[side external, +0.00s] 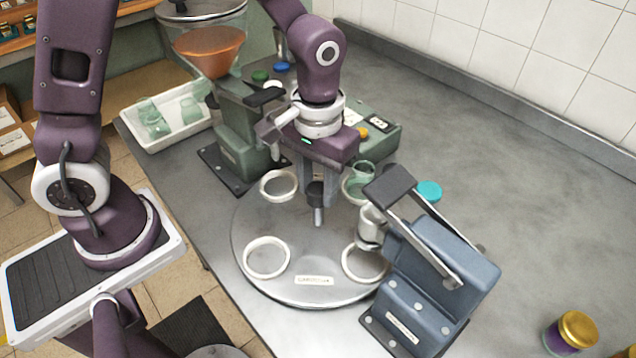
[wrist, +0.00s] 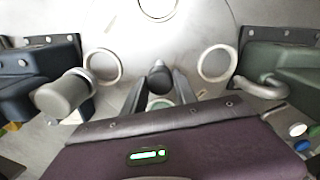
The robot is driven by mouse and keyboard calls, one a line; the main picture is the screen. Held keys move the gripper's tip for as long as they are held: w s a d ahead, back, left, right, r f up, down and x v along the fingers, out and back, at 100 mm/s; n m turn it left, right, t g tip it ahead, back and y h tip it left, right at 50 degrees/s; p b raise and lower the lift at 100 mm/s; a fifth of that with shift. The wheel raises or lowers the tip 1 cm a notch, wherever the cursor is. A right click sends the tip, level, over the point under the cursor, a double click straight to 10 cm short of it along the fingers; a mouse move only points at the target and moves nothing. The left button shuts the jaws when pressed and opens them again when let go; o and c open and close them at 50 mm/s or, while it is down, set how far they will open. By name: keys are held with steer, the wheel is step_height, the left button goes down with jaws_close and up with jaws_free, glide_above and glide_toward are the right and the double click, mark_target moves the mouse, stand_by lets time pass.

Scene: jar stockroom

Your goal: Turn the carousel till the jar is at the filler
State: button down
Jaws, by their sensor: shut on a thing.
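The carousel (side external: 315,270) is a round grey metal plate with several pale ring nests. The jar (side external: 355,188), of greenish glass, stands in the nest at the back right; in the wrist view it is mostly hidden behind my gripper. My gripper (side external: 317,190) points down over the plate and is shut on a dark knob on a grey post near the carousel's middle; the knob (wrist: 159,78) shows between the fingers in the wrist view. The green filler (side external: 238,130) with its orange-filled hopper (side external: 208,50) stands behind left, beside an empty nest (side external: 279,185), not the jar's nest.
A blue machine (side external: 435,275) with a lever stands at the right edge of the carousel. A white tray (side external: 165,120) holds green glass jars at the left. A teal lid (side external: 429,191) and a gold-lidded jar (side external: 570,333) lie right; the counter there is mostly free.

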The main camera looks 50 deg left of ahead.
steer(key=shift+n, duration=0.3)
steer(key=shift+w+r+n, duration=0.1)
steer(key=shift+n, duration=8.5)
steer(key=c, duration=1)
jaws_free()
steer(key=shift+o, duration=0.2)
